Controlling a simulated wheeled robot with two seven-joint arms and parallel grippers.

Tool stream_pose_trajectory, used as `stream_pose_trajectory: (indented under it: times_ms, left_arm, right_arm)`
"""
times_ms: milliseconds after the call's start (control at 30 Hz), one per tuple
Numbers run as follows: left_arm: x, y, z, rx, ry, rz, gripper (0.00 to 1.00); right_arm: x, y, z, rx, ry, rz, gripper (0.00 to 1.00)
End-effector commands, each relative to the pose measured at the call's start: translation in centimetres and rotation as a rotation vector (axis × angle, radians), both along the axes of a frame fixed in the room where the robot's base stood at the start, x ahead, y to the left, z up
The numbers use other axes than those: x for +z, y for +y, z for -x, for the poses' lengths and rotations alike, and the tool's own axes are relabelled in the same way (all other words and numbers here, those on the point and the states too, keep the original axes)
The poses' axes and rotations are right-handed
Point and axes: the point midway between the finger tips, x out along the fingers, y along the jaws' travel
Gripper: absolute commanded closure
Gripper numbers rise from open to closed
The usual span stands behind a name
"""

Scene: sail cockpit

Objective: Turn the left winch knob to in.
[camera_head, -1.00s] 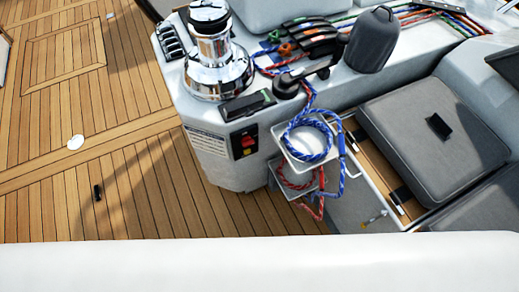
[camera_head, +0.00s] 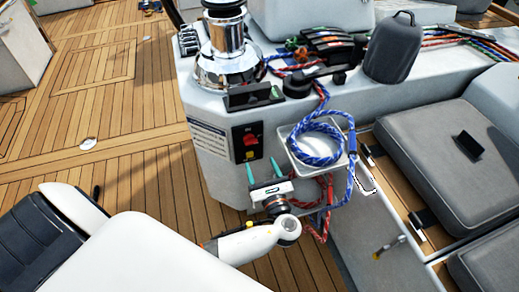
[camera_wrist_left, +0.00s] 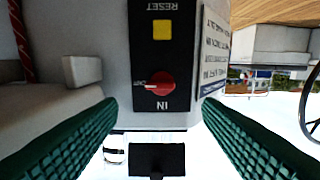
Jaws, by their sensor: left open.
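The left winch knob (camera_head: 250,139) is a small red knob on a black panel on the white console's front, below the chrome winch (camera_head: 227,60). In the left wrist view, upside down, the red knob (camera_wrist_left: 161,86) has a pale pointer toward picture left, beside a small unreadable label. The word IN stands on its other side from the yellow reset button (camera_wrist_left: 162,30). My left gripper (camera_head: 263,170) is open and empty, its two teal fingers pointing up just below the panel. In the left wrist view its green fingers (camera_wrist_left: 158,104) frame the knob with clear gaps on both sides.
A tray (camera_head: 316,165) with coiled blue rope is right of the panel, with red rope hanging below it near my gripper. A black handle (camera_head: 310,76) lies on the console top. Grey cushions (camera_head: 440,130) are at right. Open teak deck (camera_head: 110,110) is at left.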

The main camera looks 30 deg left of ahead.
Motion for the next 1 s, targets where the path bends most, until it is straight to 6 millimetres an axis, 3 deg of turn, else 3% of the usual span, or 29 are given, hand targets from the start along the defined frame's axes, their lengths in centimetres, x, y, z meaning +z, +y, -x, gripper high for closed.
stream_pose_trajectory:
  times_ms: [200, 400, 867, 1000]
  left_arm:
    - [-0.1, 3.6, -3.0, 0.002, -0.001, -0.002, 0.4]
    - [-0.2, 5.9, -5.0, 0.001, 0.0, 0.0, 0.4]
    - [-0.1, 6.9, -5.9, 0.0, 0.002, 0.004, 0.4]
    - [-0.1, 6.9, -5.9, 0.0, 0.002, 0.004, 0.61]
  right_arm:
    - [1.7, 0.1, -0.7, -0.002, -0.013, -0.001, 0.64]
    - [3.2, 0.1, -1.1, -0.003, -0.019, -0.001, 0.64]
    - [4.1, 0.1, -1.3, -0.004, -0.023, -0.001, 0.64]
    - [4.1, 0.1, -1.2, -0.004, -0.023, -0.002, 0.64]
